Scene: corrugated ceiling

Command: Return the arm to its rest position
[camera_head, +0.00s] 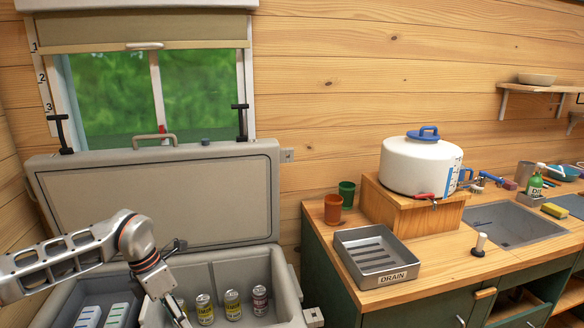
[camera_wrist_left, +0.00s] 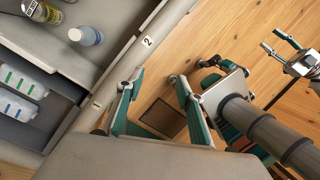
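My left arm (camera_head: 60,262) reaches in from the left over the open cooler in the head view. Its wrist bends down into the picture's bottom edge, where the gripper is mostly cut off. In the left wrist view my left gripper (camera_wrist_left: 158,100) has its two teal and grey fingers spread apart, with nothing between them but floor beyond. It is beside the cooler's outer wall marked 1 and 2. My right gripper (camera_wrist_left: 276,43) shows at the upper right of the wrist view, its fingers apart and empty. It is not in the head view.
The open cooler (camera_head: 292,290) holds several cans (camera_head: 232,304) and white packs (camera_head: 88,316); its raised lid (camera_head: 155,200) leans below the window. A counter (camera_head: 400,290) at right carries a drain tray (camera_head: 375,258), a white water tank (camera_head: 420,165), cups and a sink (camera_head: 515,225).

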